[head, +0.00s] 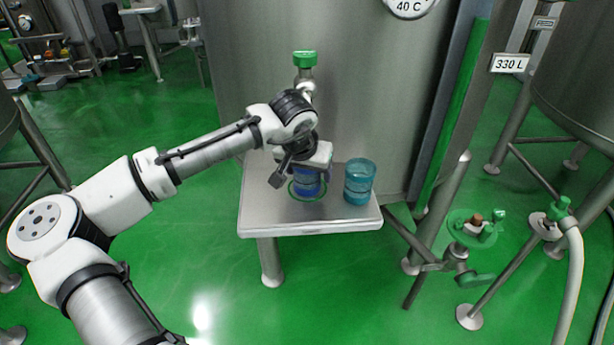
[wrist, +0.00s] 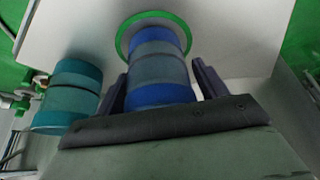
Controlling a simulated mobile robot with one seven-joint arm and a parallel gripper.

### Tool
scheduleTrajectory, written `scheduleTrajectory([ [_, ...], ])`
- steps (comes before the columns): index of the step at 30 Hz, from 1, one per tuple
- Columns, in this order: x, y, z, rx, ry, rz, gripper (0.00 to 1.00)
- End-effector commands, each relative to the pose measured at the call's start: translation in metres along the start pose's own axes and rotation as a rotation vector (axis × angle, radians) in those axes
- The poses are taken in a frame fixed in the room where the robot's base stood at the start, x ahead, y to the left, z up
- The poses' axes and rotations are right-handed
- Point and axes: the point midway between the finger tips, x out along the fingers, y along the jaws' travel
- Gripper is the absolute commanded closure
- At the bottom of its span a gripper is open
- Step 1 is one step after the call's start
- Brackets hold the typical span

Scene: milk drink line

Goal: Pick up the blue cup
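The blue cup (wrist: 158,68) has a grey band and stands on a green ring (wrist: 122,40) on the small white table. In the head view the blue cup (head: 307,180) is partly hidden by my gripper (head: 300,172). In the wrist view my gripper (wrist: 158,85) is open, with one finger on each side of the blue cup. A gap shows between the right finger and the cup; the left finger is close to the cup's side. The cup's lower end in the wrist view is hidden by the gripper body.
A teal cup (head: 359,182) stands right of the blue cup on the table (head: 262,219); the wrist view shows the teal cup (wrist: 68,97) at left. A steel tank (head: 360,90) with a green-topped valve (head: 305,60) rises behind. The table's front left is clear.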

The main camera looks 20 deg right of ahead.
Motion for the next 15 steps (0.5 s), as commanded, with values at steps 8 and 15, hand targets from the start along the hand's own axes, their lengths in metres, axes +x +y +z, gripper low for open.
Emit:
scheduleTrajectory([
  [8, -0.0002, 0.0001, 0.0002, 0.0, 0.0, 0.0, 0.65],
  [15, -0.0004, 0.0001, 0.0, 0.0, 0.001, 0.0, 0.79],
])
